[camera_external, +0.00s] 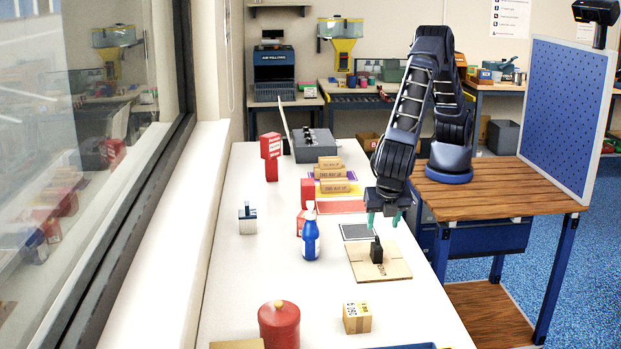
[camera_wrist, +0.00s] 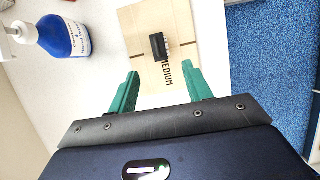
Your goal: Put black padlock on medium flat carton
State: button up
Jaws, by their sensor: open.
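The medium flat carton (camera_external: 400,268) lies flat on the white table, and it also shows in the wrist view (camera_wrist: 140,58) with "MEDIUM" printed on it. The black padlock (camera_external: 376,252) is on the carton, near its middle; it shows in the wrist view as a small black block (camera_wrist: 159,46) beside the lettering. My gripper (camera_external: 383,218) is above the table just behind the padlock.
A blue bottle (camera_external: 310,240) stands left of the carton. A red canister (camera_external: 279,325) and a small cardboard box (camera_external: 357,318) are nearer the camera. A dark grey mat (camera_external: 355,232) lies behind the carton. Bare table (camera_external: 225,295) is free at the left.

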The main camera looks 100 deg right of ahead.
jog(key=shift+a+r, duration=0.15)
jog(key=shift+r, duration=0.3)
